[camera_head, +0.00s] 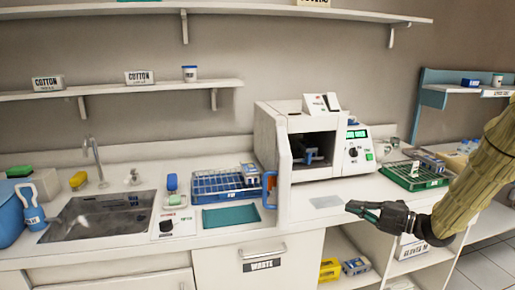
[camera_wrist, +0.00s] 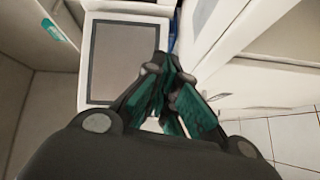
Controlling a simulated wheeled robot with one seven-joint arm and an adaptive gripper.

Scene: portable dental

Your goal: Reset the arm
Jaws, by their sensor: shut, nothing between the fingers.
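My gripper (camera_head: 362,211) is dark with green finger pads and is at the end of my yellowish arm on the right in the head view. It is over the front part of the counter, right of the white box-shaped machine (camera_head: 272,130) with its door open. In the wrist view my gripper (camera_wrist: 168,98) shows its fingers closed together with nothing between them.
A green rack (camera_head: 413,178) stands behind my gripper on the counter. Left of the machine are a blue rack (camera_head: 218,186), a teal mat (camera_head: 230,216) and a sink (camera_head: 100,215). Open shelves (camera_head: 345,255) lie below the counter. Wall shelves (camera_head: 120,90) hang above.

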